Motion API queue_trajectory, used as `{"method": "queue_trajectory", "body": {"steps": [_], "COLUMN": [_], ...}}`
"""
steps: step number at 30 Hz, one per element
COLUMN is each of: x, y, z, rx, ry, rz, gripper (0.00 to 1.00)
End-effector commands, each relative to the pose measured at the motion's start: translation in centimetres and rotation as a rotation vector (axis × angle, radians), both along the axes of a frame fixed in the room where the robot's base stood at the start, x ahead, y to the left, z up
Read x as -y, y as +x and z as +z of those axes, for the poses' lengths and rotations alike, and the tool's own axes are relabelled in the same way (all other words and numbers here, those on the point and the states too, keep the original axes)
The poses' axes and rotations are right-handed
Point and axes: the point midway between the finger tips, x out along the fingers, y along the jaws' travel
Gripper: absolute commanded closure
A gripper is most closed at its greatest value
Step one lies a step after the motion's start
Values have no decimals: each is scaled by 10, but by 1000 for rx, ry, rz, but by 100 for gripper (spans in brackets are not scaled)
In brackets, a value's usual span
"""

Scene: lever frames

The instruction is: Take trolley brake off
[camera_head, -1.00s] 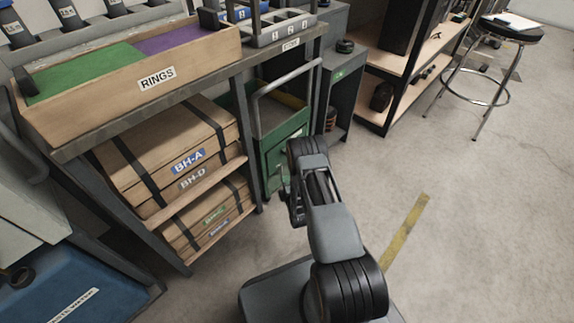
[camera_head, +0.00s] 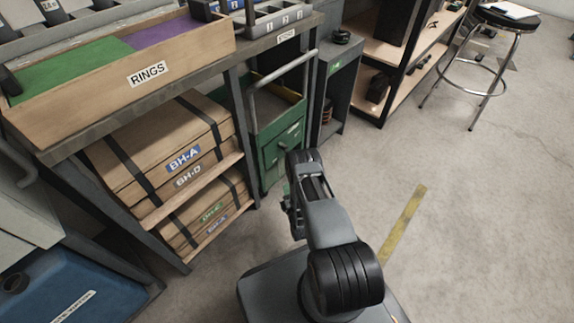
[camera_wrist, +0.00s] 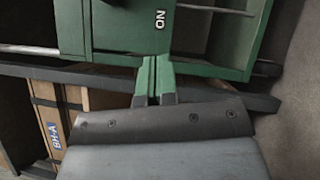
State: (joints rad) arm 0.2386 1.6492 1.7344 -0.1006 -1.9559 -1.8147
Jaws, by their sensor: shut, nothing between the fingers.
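A green trolley (camera_head: 283,148) with a grey tube handle (camera_head: 262,86) stands on the floor beside the workbench. In the wrist view, its green body (camera_wrist: 108,30) fills the top, with a small dark label (camera_wrist: 159,19) with white letters that reads as "ON" turned over. In the head view my gripper is mostly hidden behind my arm. I cannot clearly make out a brake lever.
A workbench (camera_head: 120,132) with a rings bin (camera_head: 148,73) and strapped boxes (camera_head: 180,158) is at the left. A grey cabinet (camera_head: 338,92) stands right of the trolley. A shelf rack (camera_head: 386,52) and stool (camera_head: 507,18) are behind. The floor (camera_head: 490,200) at right is clear.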

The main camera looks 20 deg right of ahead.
Motion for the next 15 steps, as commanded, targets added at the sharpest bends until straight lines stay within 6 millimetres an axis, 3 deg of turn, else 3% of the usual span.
{"method": "queue_trajectory", "body": {"steps": [15], "x": [16], "y": [90], "z": [12], "rx": [4], "ry": [0], "rz": [-2], "gripper": [100]}}
